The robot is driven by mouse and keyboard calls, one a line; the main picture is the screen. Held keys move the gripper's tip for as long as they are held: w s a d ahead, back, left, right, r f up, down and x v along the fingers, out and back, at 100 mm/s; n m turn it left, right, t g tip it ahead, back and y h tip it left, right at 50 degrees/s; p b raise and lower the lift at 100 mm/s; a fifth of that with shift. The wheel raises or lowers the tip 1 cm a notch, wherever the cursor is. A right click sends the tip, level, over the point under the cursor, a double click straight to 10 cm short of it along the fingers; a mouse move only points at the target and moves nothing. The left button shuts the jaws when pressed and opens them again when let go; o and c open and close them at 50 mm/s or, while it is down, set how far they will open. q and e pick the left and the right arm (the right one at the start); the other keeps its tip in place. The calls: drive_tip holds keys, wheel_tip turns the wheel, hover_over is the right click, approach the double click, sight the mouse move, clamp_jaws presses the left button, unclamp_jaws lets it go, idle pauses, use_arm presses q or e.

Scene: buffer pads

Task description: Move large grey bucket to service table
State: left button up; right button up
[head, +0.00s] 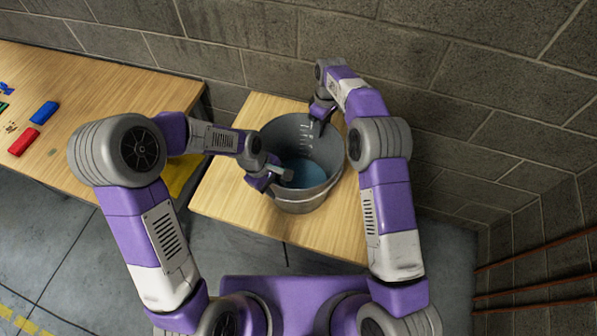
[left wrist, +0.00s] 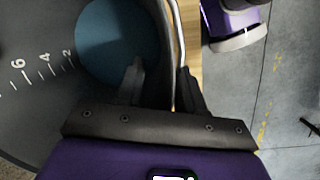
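The large grey bucket (head: 296,202) stands upright on a small wooden table (head: 235,190) in the head view. Its inside has white scale marks and a blue area at the bottom. My left gripper (head: 275,178) is at the bucket's left front rim. In the left wrist view its fingers (left wrist: 163,85) stand apart, one inside the bucket (left wrist: 40,110) and one outside, with the rim between them. My right gripper (head: 318,118) is at the back right rim; its fingertips are too small and hidden to judge.
A longer wooden table (head: 60,110) stands at the left with a red block (head: 23,141), a blue block (head: 44,112) and small coloured pieces. A gap with something yellow (head: 183,172) separates the tables. A block wall (head: 440,60) is behind; red pipes (head: 535,268) run at the right.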

use_arm(q)
drive_tip(key=c, duration=0.7)
use_arm(e)
clamp_jaws()
use_arm(q)
clamp_jaws()
use_arm(e)
drive_tip(key=shift+w+r, duration=0.1)
idle(0.3)
